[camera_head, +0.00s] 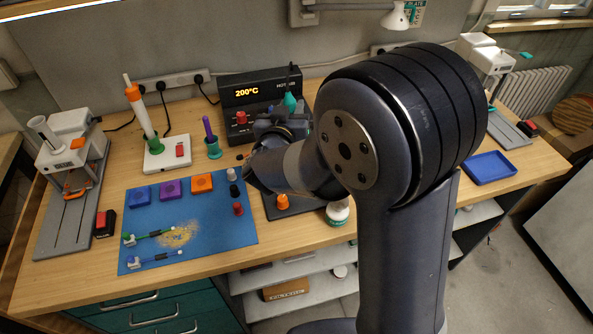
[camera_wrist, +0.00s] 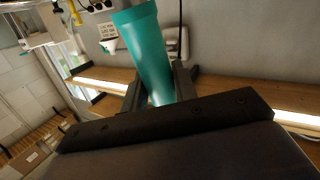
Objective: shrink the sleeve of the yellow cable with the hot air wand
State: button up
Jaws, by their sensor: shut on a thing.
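My gripper (camera_head: 283,126) is at the hot air station (camera_head: 258,92), whose display reads 200°C. In the wrist view its two fingers (camera_wrist: 158,88) are closed on the sides of a teal cylinder, which looks like the handle of the hot air wand (camera_wrist: 146,45). The wand's teal part also shows above my gripper in the head view (camera_head: 290,101). The wand's nozzle cannot be made out. I do not see a yellow cable; a green cable (camera_head: 152,236) and a blue cable (camera_head: 156,259) lie on the blue mat (camera_head: 220,239). My arm hides part of the bench.
Blue, purple and orange blocks (camera_head: 171,188) and small spools (camera_head: 234,190) stand on the mat. A soldering iron stand (camera_head: 168,152) and a green cup (camera_head: 213,148) are behind it. A dark plate with an orange piece (camera_head: 283,202) is partly hidden. A blue tray (camera_head: 490,168) lies at right.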

jog(key=shift+s+a, duration=0.2)
jog(key=shift+a, duration=0.55)
jog(key=shift+p, duration=0.3)
notch_tip(320, 180, up, 9)
jog(key=p, duration=0.8)
jog(key=shift+r, duration=0.15)
dwell(0.3)
